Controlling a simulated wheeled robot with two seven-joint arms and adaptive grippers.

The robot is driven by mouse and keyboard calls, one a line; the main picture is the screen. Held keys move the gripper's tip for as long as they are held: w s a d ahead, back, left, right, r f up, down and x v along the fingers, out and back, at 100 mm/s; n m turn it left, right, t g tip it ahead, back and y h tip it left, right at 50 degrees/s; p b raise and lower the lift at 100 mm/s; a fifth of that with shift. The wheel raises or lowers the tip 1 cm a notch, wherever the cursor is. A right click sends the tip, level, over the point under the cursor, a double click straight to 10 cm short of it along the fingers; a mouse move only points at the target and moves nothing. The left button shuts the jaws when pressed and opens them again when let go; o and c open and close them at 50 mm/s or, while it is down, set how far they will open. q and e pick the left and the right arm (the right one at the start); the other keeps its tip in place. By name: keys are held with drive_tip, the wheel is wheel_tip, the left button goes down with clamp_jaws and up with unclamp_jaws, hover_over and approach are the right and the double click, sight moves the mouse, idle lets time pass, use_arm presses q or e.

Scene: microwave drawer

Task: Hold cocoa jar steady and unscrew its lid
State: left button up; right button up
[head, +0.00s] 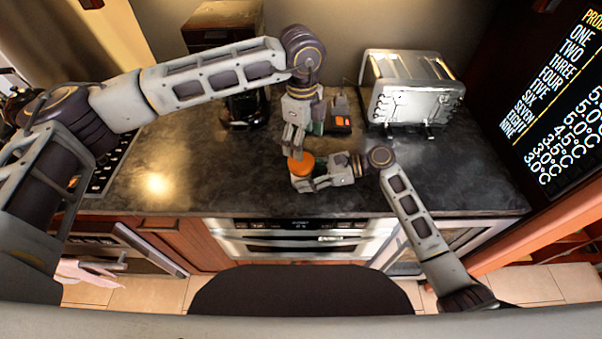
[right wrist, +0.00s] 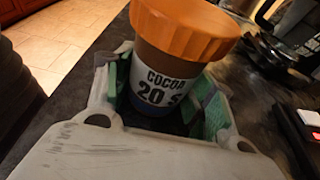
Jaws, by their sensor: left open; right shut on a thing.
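The cocoa jar stands on the dark counter (head: 200,180), its orange lid (head: 301,164) facing up in the head view. In the right wrist view the jar (right wrist: 162,82) shows a white label reading "COCOA 20 S" and the ridged orange lid (right wrist: 188,28) sits on top. My right gripper (head: 308,184) is shut on the jar's body from the right, below the lid. My left gripper (head: 293,146) points down just above the lid, its jaws open. Whether its fingertips touch the lid I cannot tell.
A silver toaster (head: 412,88) stands at the back right. A coffee maker (head: 245,105) stands behind my left arm. The counter's front left is clear, and a drawer appliance (head: 300,241) is below its edge.

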sight(301, 172)
use_arm(q)
drive_tip(key=m, duration=0.4)
drive_tip(key=shift+r+m, duration=0.2)
drive_tip(key=shift+m, duration=0.2)
drive_tip(key=m, duration=0.4)
drive_tip(key=shift+a, duration=0.15)
drive_tip(key=m, duration=0.5)
drive_tip(key=shift+a, duration=0.1)
drive_tip(key=shift+m, duration=2.1)
drive_tip(key=shift+s+f, duration=0.1)
drive_tip(key=shift+f, duration=3.7)
drive_tip(key=shift+c, duration=0.3)
